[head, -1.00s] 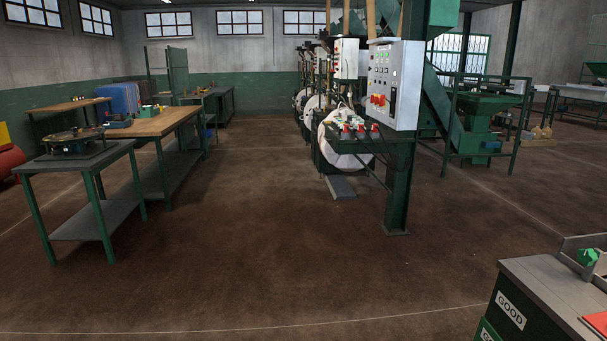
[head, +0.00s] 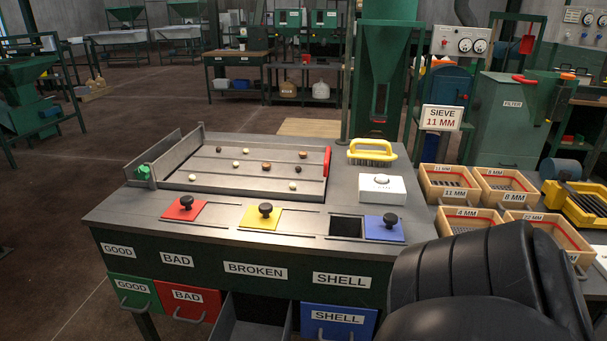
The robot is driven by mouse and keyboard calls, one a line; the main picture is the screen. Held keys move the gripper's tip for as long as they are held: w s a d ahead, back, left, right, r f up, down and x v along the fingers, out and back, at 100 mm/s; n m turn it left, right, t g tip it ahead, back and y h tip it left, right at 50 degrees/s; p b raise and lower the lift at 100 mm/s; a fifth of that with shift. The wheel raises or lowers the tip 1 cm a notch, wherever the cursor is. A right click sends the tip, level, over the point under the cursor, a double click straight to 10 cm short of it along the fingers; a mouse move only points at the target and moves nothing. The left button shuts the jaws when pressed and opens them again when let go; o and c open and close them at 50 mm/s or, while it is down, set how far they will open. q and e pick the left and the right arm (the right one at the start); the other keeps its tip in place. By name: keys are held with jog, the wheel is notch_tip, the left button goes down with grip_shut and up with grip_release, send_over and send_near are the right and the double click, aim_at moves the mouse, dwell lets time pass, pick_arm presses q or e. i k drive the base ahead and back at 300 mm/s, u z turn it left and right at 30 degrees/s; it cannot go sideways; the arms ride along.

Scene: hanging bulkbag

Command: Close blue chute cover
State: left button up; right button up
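The blue chute cover (head: 385,229) is a flat blue plate with a round black knob, on the grey sorting table (head: 140,208). It lies at the right end of its slot, beside the dark square chute opening (head: 346,226), which is uncovered. The yellow cover (head: 259,219) and the red cover (head: 185,209), each with a black knob, lie to its left, and no opening shows beside them. Neither of my grippers is in view.
A large black padded shape (head: 470,285) hides the lower right. A white box (head: 382,190) and yellow brush (head: 371,152) lie behind the blue cover. Wooden sieve boxes (head: 449,180) stand to the right. The drawer below BROKEN (head: 235,326) is pulled out.

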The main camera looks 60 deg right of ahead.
aim_at(388, 228)
jog(key=u, duration=0.05)
jog(key=k, duration=0.45)
jog(key=z, duration=1.05)
jog(key=i, duration=0.4)
jog(key=z, duration=0.75)
jog(key=k, duration=1.15)
jog(key=z, duration=0.35)
jog(key=i, duration=1.45)
jog(key=u, duration=0.4)
